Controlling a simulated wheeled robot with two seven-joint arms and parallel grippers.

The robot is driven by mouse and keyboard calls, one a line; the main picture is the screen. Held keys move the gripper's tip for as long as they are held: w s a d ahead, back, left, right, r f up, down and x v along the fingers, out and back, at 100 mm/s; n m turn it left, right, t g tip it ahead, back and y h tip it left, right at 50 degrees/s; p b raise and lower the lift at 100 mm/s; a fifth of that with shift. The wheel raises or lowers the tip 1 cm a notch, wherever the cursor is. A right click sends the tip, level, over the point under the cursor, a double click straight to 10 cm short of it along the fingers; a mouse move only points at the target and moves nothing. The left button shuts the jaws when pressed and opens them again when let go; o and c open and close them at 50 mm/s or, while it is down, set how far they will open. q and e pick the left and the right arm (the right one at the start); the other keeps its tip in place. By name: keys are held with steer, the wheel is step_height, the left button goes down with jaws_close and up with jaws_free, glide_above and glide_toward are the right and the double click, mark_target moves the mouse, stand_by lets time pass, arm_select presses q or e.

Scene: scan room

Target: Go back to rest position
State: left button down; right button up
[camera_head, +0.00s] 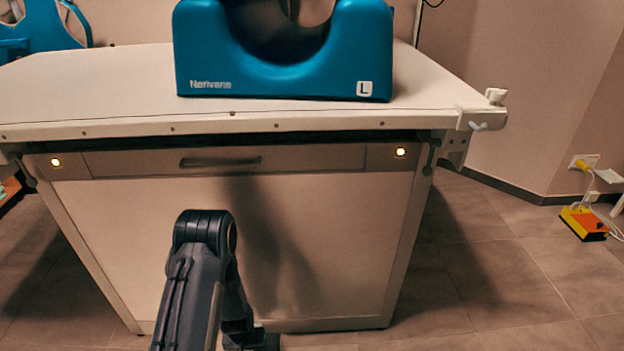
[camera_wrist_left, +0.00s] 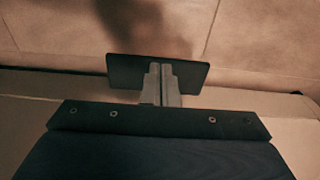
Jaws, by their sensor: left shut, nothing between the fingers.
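My left gripper (camera_wrist_left: 160,72) shows in the left wrist view with its two grey fingers together, shut and empty. The fingers stand in front of a dark plate at the far end of the wrist. In the head view a dark arm of mine, bent at the elbow, rises from the bottom edge left of the middle, in front of the table. Its lower part drops toward the bottom edge, and I cannot make out its fingers there. My right gripper is in neither view.
A white table (camera_head: 130,85) with a closed drawer (camera_head: 225,162) stands close ahead. A blue head cradle (camera_head: 200,60) marked "L" rests on it, and another blue piece (camera_head: 45,25) is at the far left. An orange-yellow box (camera_head: 583,223) with cables lies on the right floor. Tiled floor (camera_head: 500,260) beside the table is clear.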

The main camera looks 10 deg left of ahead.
arm_select(q)
step_height(320, 180, up, 30)
steer(key=s+d+t+h, duration=0.1)
steer(key=d+t+h, duration=0.2)
steer(key=s+d+r+m+t+h, duration=0.1)
steer(key=s+d+r, duration=0.1)
steer(key=s+r, duration=0.55)
steer(key=s+d+r+t, duration=0.15)
steer(key=s+r, duration=0.35)
steer(key=s, duration=0.5)
step_height(320, 180, up, 37)
steer(key=p, duration=3.7)
steer(key=shift+s+g, duration=0.3)
steer(key=shift+g, duration=0.15)
